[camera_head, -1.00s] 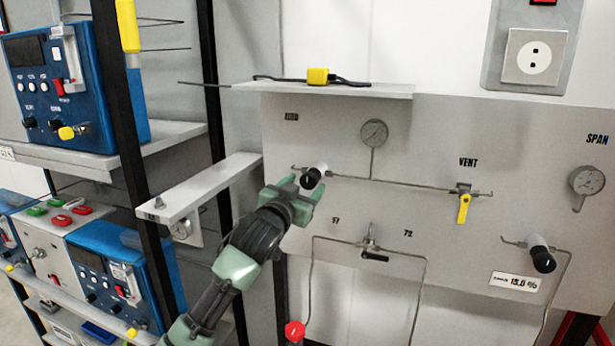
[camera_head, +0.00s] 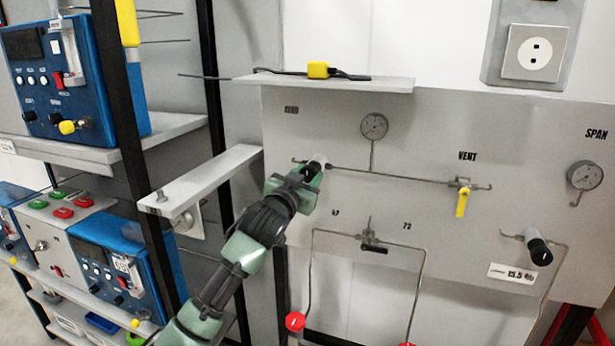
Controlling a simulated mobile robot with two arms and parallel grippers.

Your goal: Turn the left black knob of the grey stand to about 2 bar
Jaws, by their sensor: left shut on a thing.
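The grey stand (camera_head: 330,220) is an upright panel facing me. Its left black knob (camera_head: 313,166) sits at the end of a white cylinder and a thin pipe, mostly hidden by my gripper. My left gripper (camera_head: 310,178) is shut on this knob. The left round gauge (camera_head: 374,126) is above and to the right of the knob; its needle is too small to read. The right black knob (camera_head: 540,253) stands free at the right, below the second gauge (camera_head: 584,176). My right gripper is not in view.
A yellow vent handle (camera_head: 462,202) and a small black valve lever (camera_head: 374,248) stick out from the panel. A white shelf bar (camera_head: 200,180) juts out left of my arm. A rack with blue analysers (camera_head: 60,80) fills the left side.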

